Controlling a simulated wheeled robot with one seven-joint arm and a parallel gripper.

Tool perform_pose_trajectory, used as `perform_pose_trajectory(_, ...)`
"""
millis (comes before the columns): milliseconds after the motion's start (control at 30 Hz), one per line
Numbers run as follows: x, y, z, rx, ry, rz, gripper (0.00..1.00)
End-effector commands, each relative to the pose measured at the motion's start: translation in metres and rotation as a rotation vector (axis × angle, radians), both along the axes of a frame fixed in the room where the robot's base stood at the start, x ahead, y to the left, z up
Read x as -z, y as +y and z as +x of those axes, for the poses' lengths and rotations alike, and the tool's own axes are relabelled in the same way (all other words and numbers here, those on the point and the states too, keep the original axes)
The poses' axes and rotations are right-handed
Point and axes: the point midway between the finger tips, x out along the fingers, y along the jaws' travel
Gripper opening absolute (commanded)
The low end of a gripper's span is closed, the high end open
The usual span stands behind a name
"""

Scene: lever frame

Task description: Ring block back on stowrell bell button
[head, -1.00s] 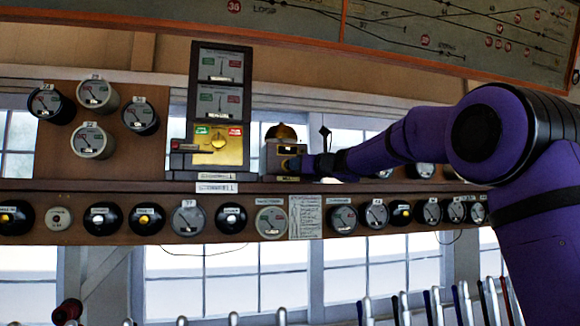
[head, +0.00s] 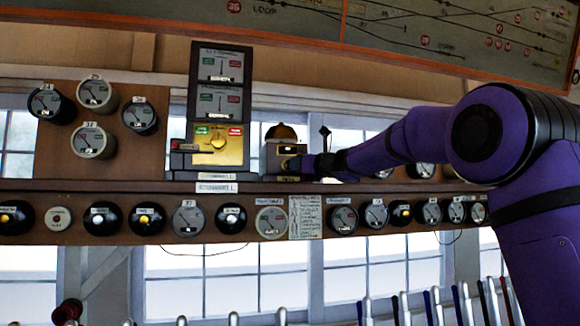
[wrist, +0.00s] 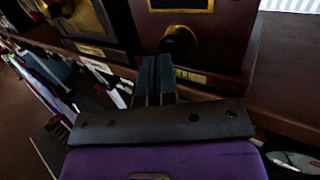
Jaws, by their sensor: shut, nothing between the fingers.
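The bell unit (head: 270,157) is a small wooden box on the shelf with a brass bell dome (head: 281,132) on top. In the wrist view its dark front (wrist: 225,40) carries a round black button (wrist: 179,40) with a brass label plate below it. My gripper (head: 301,163) is at the front right of the unit in the head view. In the wrist view the shut, empty fingers (wrist: 157,60) point at the unit, their tips just below and left of the button. I cannot tell whether they touch it.
The block instrument (head: 218,105), with two dials above a yellow panel, stands left of the bell unit. A shelf edge (head: 130,187) runs beneath both, with several round dials below. Several lever handles (head: 400,308) stand in a row at the bottom.

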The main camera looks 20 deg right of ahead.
Motion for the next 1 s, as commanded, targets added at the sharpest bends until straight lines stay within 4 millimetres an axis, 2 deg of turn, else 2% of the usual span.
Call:
perform_pose_trajectory(667, 0.0, 0.0, 0.017, 0.0, 0.0, 0.0, 0.0)
perform_pose_trajectory(1000, -0.001, 0.0, 0.006, 0.0, 0.0, 0.0, 0.0)
